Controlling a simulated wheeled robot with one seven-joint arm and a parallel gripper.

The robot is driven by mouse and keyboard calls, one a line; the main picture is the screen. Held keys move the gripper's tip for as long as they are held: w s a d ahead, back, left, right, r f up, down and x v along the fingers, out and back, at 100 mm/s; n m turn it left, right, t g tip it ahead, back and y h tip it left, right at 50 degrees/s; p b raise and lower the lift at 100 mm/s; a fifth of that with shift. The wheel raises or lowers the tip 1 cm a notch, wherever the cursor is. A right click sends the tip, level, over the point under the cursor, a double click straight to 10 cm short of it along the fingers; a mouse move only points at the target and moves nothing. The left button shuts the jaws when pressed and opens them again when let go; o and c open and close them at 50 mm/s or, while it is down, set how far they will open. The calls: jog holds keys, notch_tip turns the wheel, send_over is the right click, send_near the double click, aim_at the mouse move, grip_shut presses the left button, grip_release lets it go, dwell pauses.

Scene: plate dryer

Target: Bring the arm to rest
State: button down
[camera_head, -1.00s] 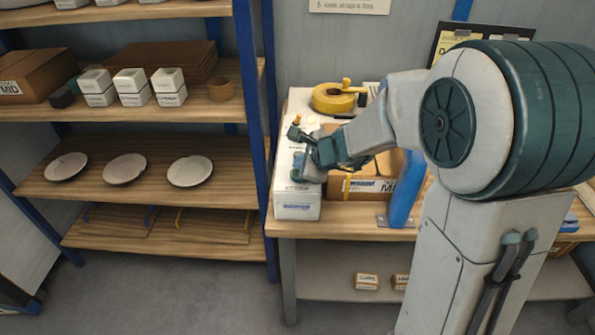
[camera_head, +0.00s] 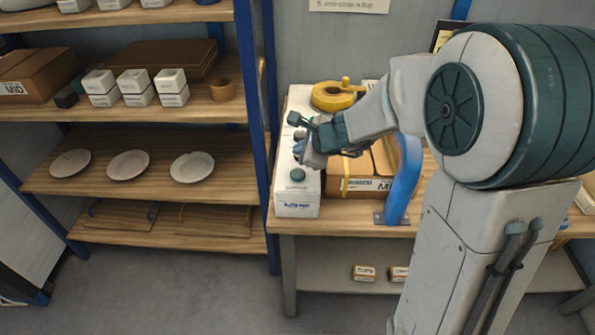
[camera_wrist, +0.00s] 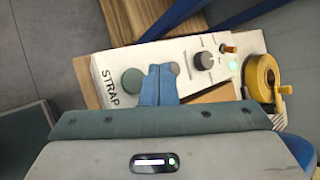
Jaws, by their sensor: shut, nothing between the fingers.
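My gripper (camera_head: 303,148) is in front of my arm, above the white strapping machine (camera_head: 297,204) on the wooden workbench. In the wrist view its blue fingers (camera_wrist: 160,84) are together with nothing between them. They show over the machine's panel (camera_wrist: 112,66), close to the green round button (camera_wrist: 133,80); whether they touch it I cannot tell. The arm is bent, reaching from the right side of the head view toward the bench.
A brown carton (camera_head: 362,184), a blue upright post (camera_head: 403,180) and a yellow tape roll (camera_head: 336,96) crowd the bench around my gripper. A shelf rack on the left holds three white plates (camera_head: 128,164) and several small boxes. The floor (camera_head: 180,295) in front is clear.

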dwell(0.4)
jog(key=s+d+r+n+g+h, duration=0.1)
jog(key=s+d+r+n+h, duration=0.1)
jog(key=s+d+n, duration=0.3)
jog(key=s+d+r+n+g+h, duration=0.1)
jog(key=s+d+n, duration=0.4)
jog(key=s, duration=0.6)
jog(key=s+d+r+n+g+h, duration=0.1)
jog(key=s+d+r+n+h, duration=0.2)
jog(key=s+n, duration=0.6)
jog(key=shift+d, duration=0.95)
